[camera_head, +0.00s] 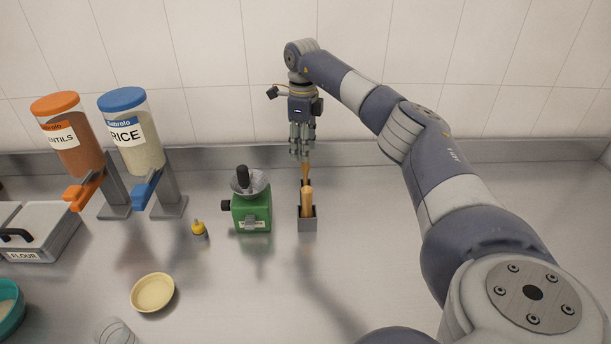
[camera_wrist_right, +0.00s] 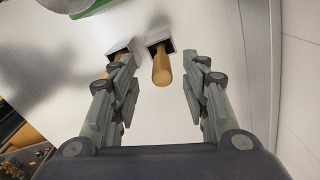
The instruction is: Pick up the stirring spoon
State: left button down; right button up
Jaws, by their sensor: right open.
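I cannot tell which one is the stirring spoon, as the lower ends are hidden in the holders. In the right wrist view one handle (camera_wrist_right: 161,68) stands between the fingers, free of both, and the other (camera_wrist_right: 113,58) is partly covered by the left-hand finger. My right gripper (camera_head: 301,154) is open, pointing down above the rear handle. My left gripper is not seen.
A green grinder (camera_head: 251,212) stands left of the holders, with a small yellow-topped item (camera_head: 198,229) beside it. Lentil (camera_head: 75,135) and rice (camera_head: 134,132) dispensers, a flour box (camera_head: 38,235) and a yellow bowl (camera_head: 153,292) are further left. The tiled wall is close behind.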

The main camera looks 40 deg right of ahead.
aim_at(306, 172)
jog(key=shift+f, duration=0.3)
jog(key=f+p, duration=0.2)
jog(key=f, duration=0.1)
jog(key=f+p, duration=0.1)
jog(key=shift+s+d+f, duration=0.2)
jog(key=shift+d+f, duration=0.05)
jog(key=shift+f, duration=0.45)
jog(key=shift+c, duration=0.7)
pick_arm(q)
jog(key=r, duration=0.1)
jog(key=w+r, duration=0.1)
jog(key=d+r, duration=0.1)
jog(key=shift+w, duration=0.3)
pick_arm(e)
grip_shut()
